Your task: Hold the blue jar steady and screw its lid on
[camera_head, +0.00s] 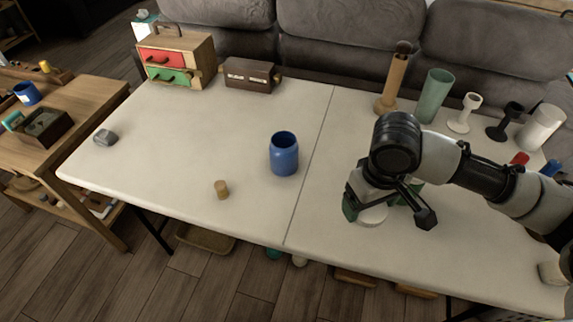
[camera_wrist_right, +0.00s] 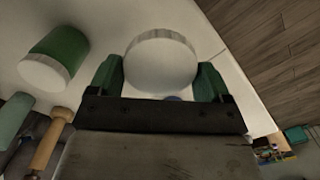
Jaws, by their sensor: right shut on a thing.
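The blue jar (camera_head: 284,158) stands upright and open-topped near the middle of the white table, with no gripper touching it. My right gripper (camera_head: 378,204) is to the right of the jar, low over the table. Its green-padded fingers are shut on a round white lid (camera_head: 372,217). In the right wrist view the lid (camera_wrist_right: 160,62) sits between the two fingers of the gripper (camera_wrist_right: 160,80). I cannot tell whether the lid touches the table. My left gripper is not in view.
A green jar with a white lid (camera_wrist_right: 50,68) is close beside the right gripper. A wooden cylinder (camera_head: 221,189) and a grey object (camera_head: 105,138) lie left of the blue jar. Tall cylinders, including a green one (camera_head: 433,97), line the back right. The left front table is mostly clear.

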